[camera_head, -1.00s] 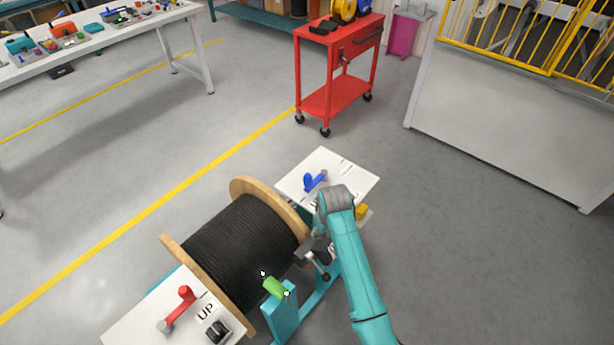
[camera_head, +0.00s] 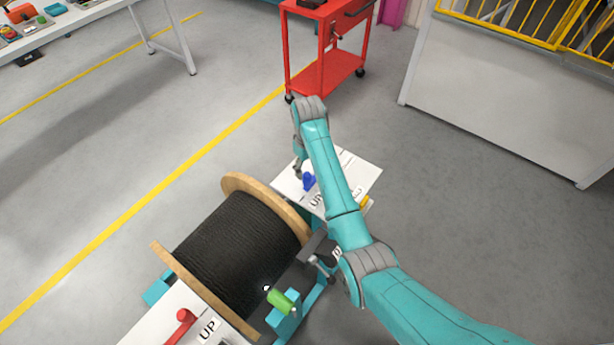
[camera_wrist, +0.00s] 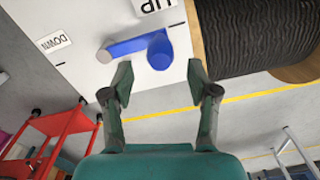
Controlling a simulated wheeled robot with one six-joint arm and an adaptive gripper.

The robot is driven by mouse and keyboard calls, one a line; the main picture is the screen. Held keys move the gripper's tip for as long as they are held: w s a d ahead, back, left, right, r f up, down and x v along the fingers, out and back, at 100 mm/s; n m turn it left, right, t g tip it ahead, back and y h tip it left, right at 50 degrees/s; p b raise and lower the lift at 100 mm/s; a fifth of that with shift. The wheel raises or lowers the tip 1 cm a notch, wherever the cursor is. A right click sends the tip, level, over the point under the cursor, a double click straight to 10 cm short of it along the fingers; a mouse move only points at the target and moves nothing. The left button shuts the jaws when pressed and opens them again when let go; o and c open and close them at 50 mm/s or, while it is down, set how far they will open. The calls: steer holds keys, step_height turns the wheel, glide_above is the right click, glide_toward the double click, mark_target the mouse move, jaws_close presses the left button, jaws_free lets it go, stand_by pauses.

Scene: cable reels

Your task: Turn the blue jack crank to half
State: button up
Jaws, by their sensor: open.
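The blue jack crank (camera_wrist: 142,46) is on a white panel (camera_wrist: 85,22) in the wrist view. Its round knob is at the right end of the arm and a grey hub is at the left end. My gripper (camera_wrist: 158,80) is open, with its two fingertips on either side of and just below the knob; I cannot tell whether they touch it. In the head view the crank (camera_head: 309,182) shows only in part, since my arm covers much of the panel. My gripper is mostly hidden there behind my arm.
The wooden cable reel (camera_head: 240,240) stands beside the panel, close to my gripper's right in the wrist view (camera_wrist: 258,38). A red crank (camera_head: 181,325) and a green handle (camera_head: 281,301) are nearer. A red cart (camera_head: 325,65) stands behind, with clear floor between.

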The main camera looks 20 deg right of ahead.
mark_target(308, 175)
steer(key=shift+f, duration=2.8)
jaws_close()
